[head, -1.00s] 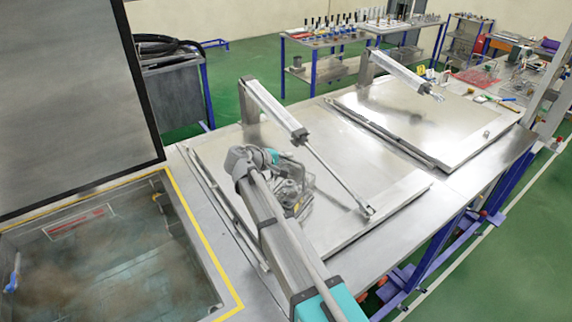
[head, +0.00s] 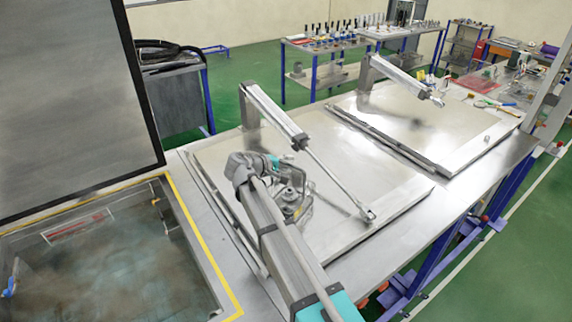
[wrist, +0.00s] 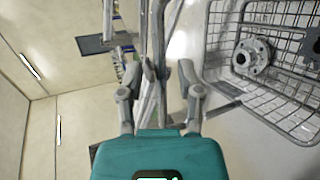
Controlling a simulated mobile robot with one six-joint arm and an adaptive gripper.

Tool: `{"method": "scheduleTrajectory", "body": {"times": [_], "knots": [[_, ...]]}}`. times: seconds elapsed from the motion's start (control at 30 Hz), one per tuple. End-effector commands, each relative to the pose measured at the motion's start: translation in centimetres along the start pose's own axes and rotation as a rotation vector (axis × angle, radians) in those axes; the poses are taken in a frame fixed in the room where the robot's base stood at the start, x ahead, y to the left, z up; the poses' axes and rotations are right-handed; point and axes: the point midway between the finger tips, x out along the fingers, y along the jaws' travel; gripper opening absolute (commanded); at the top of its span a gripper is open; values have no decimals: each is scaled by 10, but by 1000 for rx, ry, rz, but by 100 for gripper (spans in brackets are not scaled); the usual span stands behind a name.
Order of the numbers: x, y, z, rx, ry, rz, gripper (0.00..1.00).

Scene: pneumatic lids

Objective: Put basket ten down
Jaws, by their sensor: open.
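The wire basket (wrist: 255,95) fills the right of the wrist view. It is a metal mesh basket with a round flanged metal part (wrist: 252,57) inside. My gripper (wrist: 157,70) is open, its two fingers apart to the left of the basket. Grey bars show between and beyond the fingers; I cannot tell whether one belongs to the basket. In the head view, my gripper (head: 287,190) is over the nearer metal lid (head: 225,160). The basket there is small and mostly hidden by my gripper, so its contact with the lid is unclear.
A pneumatic strut (head: 275,115) with a thin rod (head: 340,183) crosses the nearer lid close to my gripper. A second closed lid (head: 400,115) lies farther right. An open, yellow-edged tank (head: 110,260) is at left, its dark raised lid (head: 75,95) behind it.

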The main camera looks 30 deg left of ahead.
Motion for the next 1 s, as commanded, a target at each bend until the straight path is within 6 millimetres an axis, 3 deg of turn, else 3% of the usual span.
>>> {"method": "scheduleTrajectory", "body": {"times": [0.27, 0.8, 1.0], "knots": [[-15, 1, 0, 0, 0, 0, 46], [-95, 3, 1, -1, 1, 0, 46], [-114, 2, 0, 0, 0, 0, 46]]}}
